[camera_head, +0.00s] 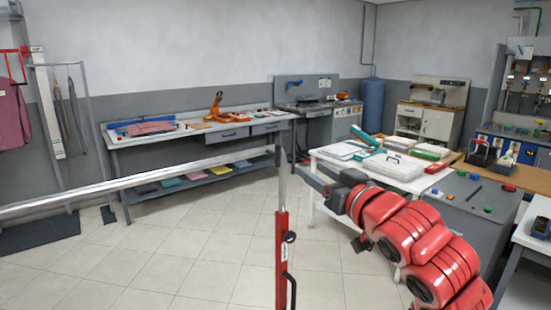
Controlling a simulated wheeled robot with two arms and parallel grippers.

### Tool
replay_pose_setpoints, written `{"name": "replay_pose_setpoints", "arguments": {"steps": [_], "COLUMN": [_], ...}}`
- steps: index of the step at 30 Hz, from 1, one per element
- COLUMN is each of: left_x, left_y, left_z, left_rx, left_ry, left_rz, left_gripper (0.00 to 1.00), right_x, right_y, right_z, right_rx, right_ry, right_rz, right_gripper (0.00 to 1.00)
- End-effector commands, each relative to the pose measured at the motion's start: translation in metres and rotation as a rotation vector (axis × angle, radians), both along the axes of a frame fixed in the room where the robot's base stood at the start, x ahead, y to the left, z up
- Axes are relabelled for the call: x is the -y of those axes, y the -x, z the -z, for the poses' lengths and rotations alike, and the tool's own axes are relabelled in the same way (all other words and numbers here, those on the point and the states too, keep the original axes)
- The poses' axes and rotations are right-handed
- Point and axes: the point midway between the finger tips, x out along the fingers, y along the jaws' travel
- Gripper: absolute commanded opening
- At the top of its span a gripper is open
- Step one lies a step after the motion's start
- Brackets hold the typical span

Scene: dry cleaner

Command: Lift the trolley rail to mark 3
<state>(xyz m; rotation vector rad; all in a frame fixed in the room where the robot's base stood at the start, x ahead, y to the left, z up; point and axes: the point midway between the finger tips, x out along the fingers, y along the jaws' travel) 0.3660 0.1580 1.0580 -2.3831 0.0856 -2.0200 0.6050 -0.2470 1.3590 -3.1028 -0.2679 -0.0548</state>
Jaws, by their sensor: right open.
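The trolley rail (140,181) is a long grey metal bar that crosses the left half of the view and runs out at the left edge. Its right end meets a post with a grey upper section (282,185) and a red lower sleeve (281,260). A black knob (290,237) and a dark handle (291,288) sit on the sleeve's right side. I cannot read any height marks. My right gripper (309,177) is open and empty, just right of the post's upper section in the picture. Whether it touches the post is unclear. My left gripper is out of view.
A long workbench (170,138) stands behind the rail. A white table (345,163) with trays and papers is behind my right arm, beside a grey cabinet (470,207). A blue cylinder (373,105) stands at the back. The tiled floor (180,260) below the rail is clear.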

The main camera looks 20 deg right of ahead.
Motion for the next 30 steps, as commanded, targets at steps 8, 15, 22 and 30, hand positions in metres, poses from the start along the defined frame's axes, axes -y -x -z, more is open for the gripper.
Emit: {"name": "replay_pose_setpoints", "arguments": {"steps": [8,15,22,30], "left_x": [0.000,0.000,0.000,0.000], "left_y": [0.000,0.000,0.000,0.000], "left_z": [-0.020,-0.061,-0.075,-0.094], "left_rx": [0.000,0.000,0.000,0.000], "left_ry": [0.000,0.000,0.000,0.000], "left_rz": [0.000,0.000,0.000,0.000], "left_gripper": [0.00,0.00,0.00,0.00], "right_x": [0.001,-0.005,-0.014,-0.021], "right_y": [-0.005,-0.030,-0.086,-0.140], "right_z": [-0.001,0.000,0.002,0.002], "right_rx": [-0.037,-0.039,-0.039,-0.035], "right_ry": [0.027,0.030,0.030,0.029], "right_rz": [0.017,0.016,0.018,0.019], "right_gripper": [0.49,0.49,0.49,0.49]}}
